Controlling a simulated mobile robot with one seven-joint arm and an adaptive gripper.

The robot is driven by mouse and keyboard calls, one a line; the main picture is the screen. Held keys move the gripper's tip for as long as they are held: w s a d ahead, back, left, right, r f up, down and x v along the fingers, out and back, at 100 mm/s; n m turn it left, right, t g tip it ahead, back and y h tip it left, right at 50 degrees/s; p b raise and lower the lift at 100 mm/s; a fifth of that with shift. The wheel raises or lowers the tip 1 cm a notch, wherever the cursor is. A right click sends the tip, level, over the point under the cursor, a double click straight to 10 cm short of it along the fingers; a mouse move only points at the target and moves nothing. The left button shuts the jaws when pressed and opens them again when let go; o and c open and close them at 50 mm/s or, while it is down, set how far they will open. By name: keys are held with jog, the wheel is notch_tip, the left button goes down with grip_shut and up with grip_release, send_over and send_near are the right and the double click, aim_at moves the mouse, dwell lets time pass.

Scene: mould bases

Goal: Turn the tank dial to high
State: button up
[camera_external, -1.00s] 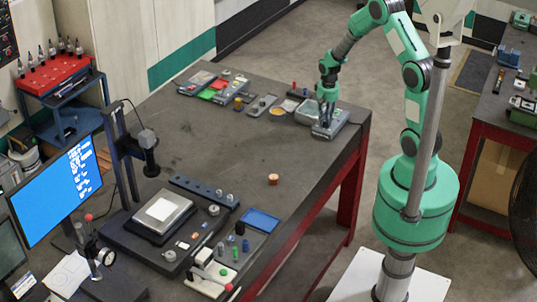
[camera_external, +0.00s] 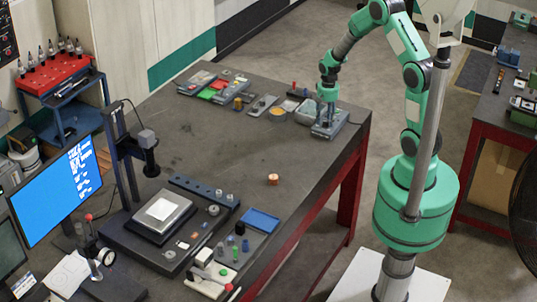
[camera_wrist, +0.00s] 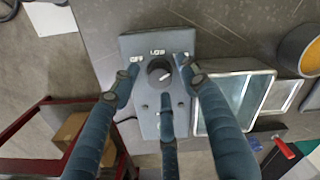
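The tank dial (camera_wrist: 158,72) is a round dark knob on a grey control box (camera_wrist: 150,43). Small white labels sit above it and to either side; the upper one looks like LOW, and the others are partly hidden by fingers. A light mark on the knob points to the right and slightly up. My gripper (camera_wrist: 160,78) is over the box with three fingers spread around the knob; they look apart from it. In the external view my gripper (camera_external: 328,118) points down at the box near the table's far right edge. The glass tank (camera_wrist: 222,103) stands right beside the box.
A yellow-filled round dish (camera_wrist: 312,55) and a red-handled tool (camera_wrist: 284,147) lie right of the tank. Several trays and blocks (camera_external: 215,90) stand at the table's back. A small orange cylinder (camera_external: 273,179) stands alone; the table's middle (camera_external: 215,140) is mostly clear.

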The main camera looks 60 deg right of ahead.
aim_at(323, 123)
jog(key=shift+r, duration=0.1)
notch_tip(323, 123, up, 12)
dwell(0.8)
dwell(0.3)
jog(key=s+a+r+n+t+b, duration=0.1)
jog(key=s+a+r+n+b, duration=0.25)
jog(key=a+r, duration=0.4)
jog(key=s+a+r+n+t+b, duration=0.2)
jog(key=s+a+r, duration=0.2)
jog(key=a+r, duration=0.3)
jog(key=s+a+n+t+b, duration=0.2)
jog(key=s+a+n+b, duration=0.2)
jog(key=s+a, duration=0.8)
jog(key=s+r+n, duration=0.1)
jog(key=s, duration=0.1)
jog(key=shift+s+t+b, duration=0.3)
jog(key=shift+b, duration=0.05)
